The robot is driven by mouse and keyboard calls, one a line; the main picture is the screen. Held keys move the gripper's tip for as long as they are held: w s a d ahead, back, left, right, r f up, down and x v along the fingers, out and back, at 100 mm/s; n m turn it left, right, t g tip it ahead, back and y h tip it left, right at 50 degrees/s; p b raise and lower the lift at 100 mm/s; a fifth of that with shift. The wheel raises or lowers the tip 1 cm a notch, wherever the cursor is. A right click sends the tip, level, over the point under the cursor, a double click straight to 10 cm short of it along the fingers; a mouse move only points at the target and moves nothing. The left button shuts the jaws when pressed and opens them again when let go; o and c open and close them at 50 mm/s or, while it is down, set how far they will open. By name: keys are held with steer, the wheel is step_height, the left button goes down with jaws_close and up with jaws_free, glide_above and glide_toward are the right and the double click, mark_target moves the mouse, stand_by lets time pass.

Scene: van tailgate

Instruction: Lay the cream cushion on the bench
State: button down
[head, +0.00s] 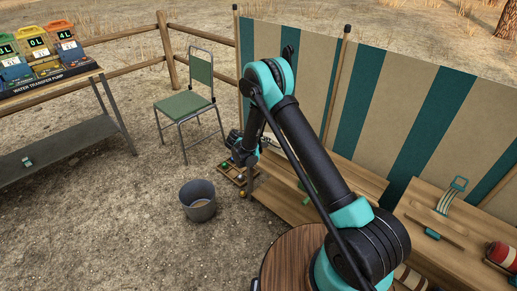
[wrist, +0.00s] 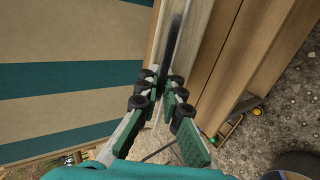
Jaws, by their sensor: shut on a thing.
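My gripper (wrist: 164,78) points at the wooden bench beside the striped cloth screen. Its fingers are closed close together on a thin dark strip (wrist: 175,40); what this is I cannot tell. In the head view my gripper is small and mostly hidden by my arm, near the bench's left end. The wooden bench (head: 355,184) runs along the screen; its planks show in the wrist view (wrist: 232,65). I cannot make out a cream cushion in either view.
A grey bucket (head: 198,207) stands on the gravel. A green chair (head: 186,104) stands behind it. A small tray with coloured balls (head: 230,173) lies by the bench end. A second wooden surface (head: 420,205) holds a green-handled tool and a red-striped roll (head: 500,254).

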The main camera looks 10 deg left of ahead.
steer(key=s+a+f, duration=0.1)
steer(key=a+f, duration=0.3)
steer(key=f, duration=1)
steer(key=shift+s+a+m+g+h, duration=0.2)
steer(key=shift+m+g+h, duration=0.1)
steer(key=shift+m, duration=0.1)
steer(key=c, duration=0.7)
jaws_free()
steer(key=shift+r, duration=0.1)
steer(key=shift+r, duration=2.45)
